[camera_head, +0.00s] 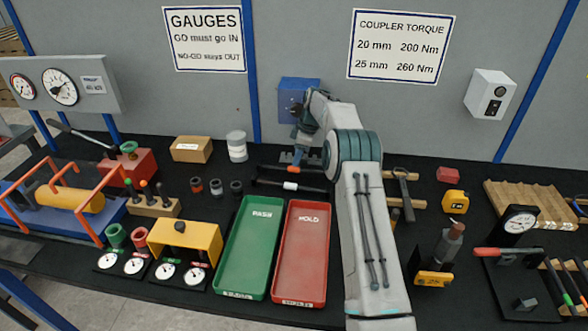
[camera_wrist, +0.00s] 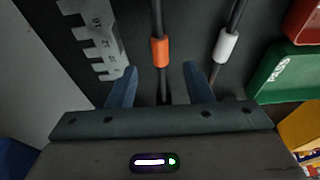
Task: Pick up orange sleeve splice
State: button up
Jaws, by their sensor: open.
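The orange sleeve splice (camera_wrist: 160,52) sits around a thin dark bar in the wrist view. It lies ahead of and between the fingertips of my gripper (camera_wrist: 160,69), with a visible gap at each side. My gripper is open, and its two blue fingers straddle the line of the bar. In the head view a small orange patch of the sleeve (camera_head: 285,157) shows beside my gripper (camera_head: 297,160) at the back of the table; the rest is hidden. I cannot tell the exact height of the fingers above it.
A white sleeve (camera_wrist: 226,46) on a parallel bar lies just right of my right finger. A grey notched gauge (camera_wrist: 101,38) lies to the left. Green (camera_head: 248,247) and red (camera_head: 301,251) trays stand in front. A blue box (camera_head: 298,95) is on the wall behind.

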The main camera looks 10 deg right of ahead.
aim_at(294, 169)
jog(key=shift+p+x, duration=1)
jog(key=shift+x, duration=1.65)
jog(key=shift+s+d, duration=0.1)
jog(key=shift+d, duration=0.1)
grip_shut()
